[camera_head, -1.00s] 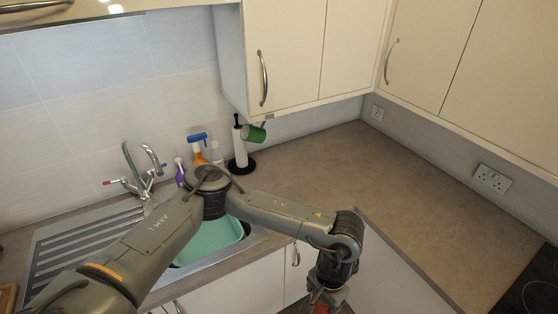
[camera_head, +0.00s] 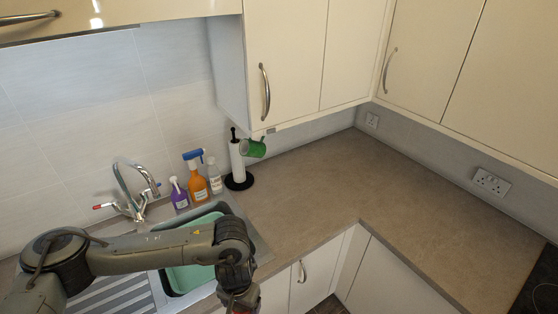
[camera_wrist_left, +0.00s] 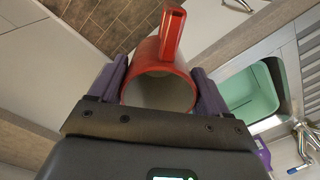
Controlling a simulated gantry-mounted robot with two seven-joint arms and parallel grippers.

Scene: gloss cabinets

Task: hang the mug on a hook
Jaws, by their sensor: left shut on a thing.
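The red mug (camera_wrist_left: 173,38) is in the left wrist view, its open mouth toward the camera and its handle at the top. My left gripper (camera_wrist_left: 160,88) is shut on it, with one purple finger on each side of the body. In the head view my left gripper (camera_head: 238,303) is at the bottom edge, in front of the sink, and only a little red of the mug shows. A green mug (camera_head: 253,148) hangs tilted under the wall cabinet (camera_head: 285,60). A small hook-like fitting (camera_head: 270,131) shows at that cabinet's lower edge. My right gripper is out of view.
A paper towel holder (camera_head: 237,158) stands just left of the green mug. Purple, orange and clear bottles (camera_head: 196,182) stand behind the sink. The tap (camera_head: 137,190) rises at left. The worktop (camera_head: 330,190) to the right is clear.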

